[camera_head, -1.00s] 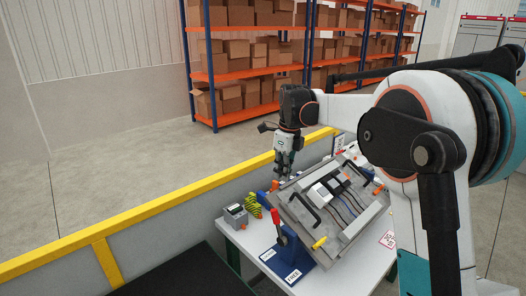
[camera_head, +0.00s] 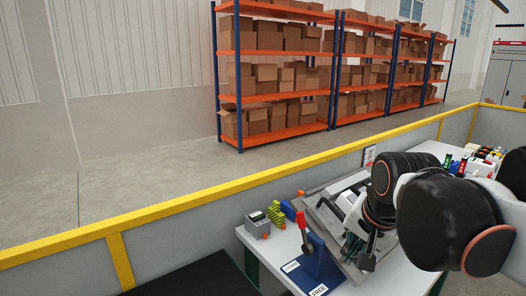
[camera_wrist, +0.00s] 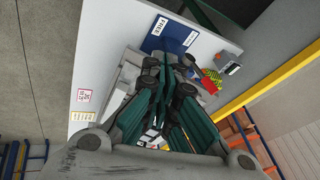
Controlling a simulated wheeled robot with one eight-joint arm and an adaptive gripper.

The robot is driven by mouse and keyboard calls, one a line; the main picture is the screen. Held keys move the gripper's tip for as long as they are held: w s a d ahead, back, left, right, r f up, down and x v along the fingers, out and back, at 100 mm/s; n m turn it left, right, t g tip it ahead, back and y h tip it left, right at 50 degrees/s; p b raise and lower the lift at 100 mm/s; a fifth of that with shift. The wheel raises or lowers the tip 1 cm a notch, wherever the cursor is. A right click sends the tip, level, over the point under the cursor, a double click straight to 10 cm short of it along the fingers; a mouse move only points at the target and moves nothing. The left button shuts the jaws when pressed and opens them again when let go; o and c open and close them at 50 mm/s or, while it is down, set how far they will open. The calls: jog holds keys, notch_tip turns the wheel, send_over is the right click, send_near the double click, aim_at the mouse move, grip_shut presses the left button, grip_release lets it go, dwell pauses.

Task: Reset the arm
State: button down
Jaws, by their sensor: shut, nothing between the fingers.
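My arm is folded in close at the right of the head view, its dark wrist with an orange ring over the workbench. My gripper (camera_head: 352,246) hangs below the wrist, partly hidden among the parts on the tilted grey panel. In the wrist view my gripper (camera_wrist: 168,68) shows teal-and-dark fingers closed together with nothing held. The tilted panel (camera_head: 322,212) stands on the white workbench (camera_head: 256,243). Whether the fingers touch the panel cannot be told.
A blue stand (camera_head: 318,264) with a red handle is at the bench front. A grey box (camera_head: 257,224) and a yellow-green part (camera_head: 276,214) sit at its left. A yellow-topped barrier (camera_head: 200,204) runs behind. Shelves with cartons (camera_head: 270,95) stand beyond over open floor.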

jog(key=s+d+f+n+t+b, duration=0.1)
jog(key=s+f+n+b, duration=0.3)
jog(key=s+f+n, duration=0.4)
notch_tip(320, 180, down, 4)
jog(key=s, duration=0.2)
jog(key=shift+s+d+t+b, duration=0.15)
jog(key=shift+s+t+b, duration=0.15)
jog(key=shift+t+b, duration=0.1)
jog(key=shift+r, duration=0.1)
